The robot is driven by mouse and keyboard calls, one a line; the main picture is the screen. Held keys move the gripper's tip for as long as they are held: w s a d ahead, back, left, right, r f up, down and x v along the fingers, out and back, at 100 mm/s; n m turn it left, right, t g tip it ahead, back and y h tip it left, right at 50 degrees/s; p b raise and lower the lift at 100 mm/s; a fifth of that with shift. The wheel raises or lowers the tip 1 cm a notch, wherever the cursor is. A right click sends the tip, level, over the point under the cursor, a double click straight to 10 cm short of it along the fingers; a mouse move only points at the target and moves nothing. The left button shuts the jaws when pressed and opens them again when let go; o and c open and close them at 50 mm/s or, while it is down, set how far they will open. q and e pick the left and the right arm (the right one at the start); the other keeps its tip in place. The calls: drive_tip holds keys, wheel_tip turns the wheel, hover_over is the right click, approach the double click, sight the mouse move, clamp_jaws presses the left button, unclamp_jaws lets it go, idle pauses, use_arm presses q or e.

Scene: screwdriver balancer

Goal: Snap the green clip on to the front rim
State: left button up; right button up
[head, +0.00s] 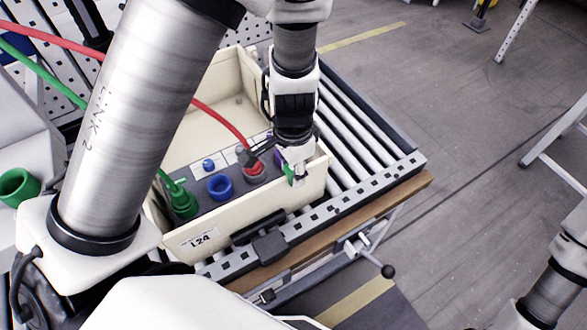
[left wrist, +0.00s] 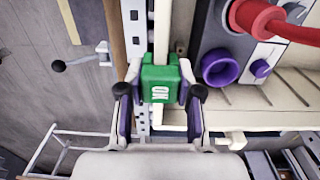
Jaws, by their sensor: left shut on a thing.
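The green clip (head: 289,175) is held by my left gripper (head: 295,168) at the front rim (head: 255,207) of the cream crate, near its right corner. In the left wrist view the clip (left wrist: 160,82) sits between the two fingers of my left gripper (left wrist: 160,96), with a pale mark on its face. The rim (left wrist: 162,25) runs up to the clip and lines up with it. The clip overlaps the rim in this view; I cannot tell whether it is fully seated. My right gripper is not in view; only part of my right arm shows at the lower right.
The crate holds a grey panel with a green connector (head: 181,202), a blue socket (head: 220,187), a red connector (head: 254,170) and a purple socket (left wrist: 220,68). Red and green hoses cross the crate. Rollers (head: 370,135) lie bare to its right. A green cup (head: 17,187) stands left.

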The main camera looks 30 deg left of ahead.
use_arm(q)
drive_tip(key=shift+w, duration=0.1)
drive_tip(key=o, duration=1.2)
drive_tip(key=shift+c, duration=0.2)
wheel_tip(320, 180, up, 12)
